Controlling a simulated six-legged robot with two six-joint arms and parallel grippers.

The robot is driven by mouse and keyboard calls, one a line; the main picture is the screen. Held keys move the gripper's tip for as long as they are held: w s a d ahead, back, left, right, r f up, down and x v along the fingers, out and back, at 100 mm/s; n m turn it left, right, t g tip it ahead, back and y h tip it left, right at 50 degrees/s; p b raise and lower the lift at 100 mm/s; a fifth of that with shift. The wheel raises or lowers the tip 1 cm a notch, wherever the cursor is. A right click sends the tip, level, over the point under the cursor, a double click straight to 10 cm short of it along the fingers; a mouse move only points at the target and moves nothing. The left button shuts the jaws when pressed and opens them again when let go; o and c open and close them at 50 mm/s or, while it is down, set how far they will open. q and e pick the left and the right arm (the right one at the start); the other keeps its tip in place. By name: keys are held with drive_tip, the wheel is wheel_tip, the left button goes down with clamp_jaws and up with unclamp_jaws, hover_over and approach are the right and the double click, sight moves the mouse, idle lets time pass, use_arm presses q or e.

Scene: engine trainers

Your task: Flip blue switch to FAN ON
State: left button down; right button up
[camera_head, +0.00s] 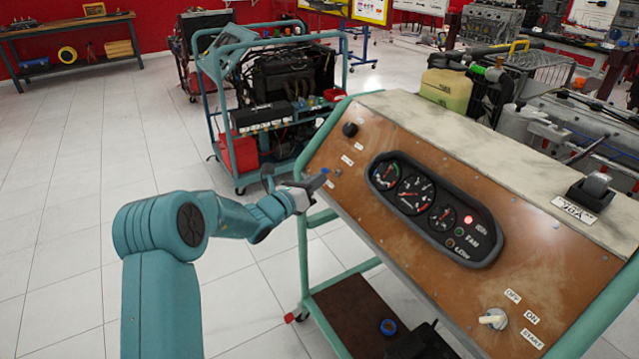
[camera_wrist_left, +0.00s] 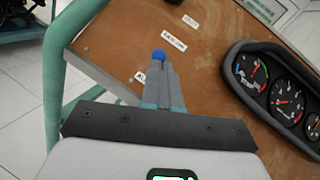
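The blue switch (camera_head: 325,171) is at the left end of the brown panel (camera_head: 480,235) on the engine trainer. Its round blue knob (camera_wrist_left: 158,57) shows at the fingertips of my left gripper (camera_wrist_left: 160,68). In the head view the left gripper (camera_head: 314,182) reaches the panel's left edge from the left, right beside the knob. Its two fingers lie together, with no clear gap between them. I cannot tell whether the tips touch or pinch the knob. Small white labels (camera_wrist_left: 173,39) sit near it, too small to read. My right gripper is not in view.
A gauge cluster (camera_head: 432,208) with a lit red lamp (camera_head: 467,219) is in the panel's middle. A key switch (camera_head: 493,318) with OFF, ON and START labels is at lower right. A black knob (camera_head: 349,130) is at upper left. Another engine stand (camera_head: 270,95) stands behind my arm.

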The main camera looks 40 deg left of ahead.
use_arm(q)
drive_tip(key=r+g+p, duration=0.1)
drive_tip(key=g+p, duration=0.1)
drive_tip(key=p, duration=0.2)
drive_tip(key=w+r+m+g+p, duration=0.1)
drive_tip(key=g+p, duration=0.1)
drive_tip(key=p, duration=0.2)
drive_tip(key=shift+d+r, duration=0.15)
drive_tip(key=shift+r, duration=0.2)
drive_tip(key=shift+r+p, duration=0.7)
drive_tip(key=shift+r, duration=0.15)
drive_tip(key=shift+f, duration=0.1)
